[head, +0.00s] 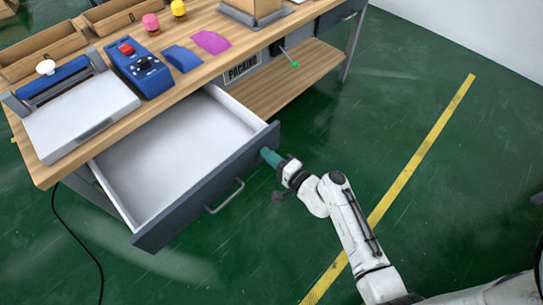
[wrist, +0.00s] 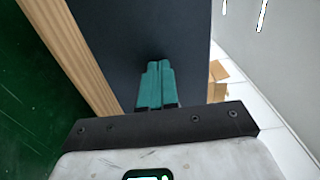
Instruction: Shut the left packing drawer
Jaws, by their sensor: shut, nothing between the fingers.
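The left packing drawer (head: 180,150) is pulled well out from under the wooden packing table, and its white inside looks empty. Its dark grey front (head: 222,190) has a metal bar handle (head: 226,197). My gripper (head: 266,153) is shut and empty, its teal fingertips at the right part of the drawer front, right of the handle. In the wrist view my shut teal fingers (wrist: 156,68) point at the dark front panel (wrist: 145,30). They look to be touching it or very near; I cannot tell which.
The wooden table (head: 180,88) holds a printer-like device (head: 80,110), a blue control box (head: 138,68) and colored pieces. A lower shelf (head: 285,80) lies right of the drawer. A black cable (head: 75,230) hangs at left. Green floor is clear in front.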

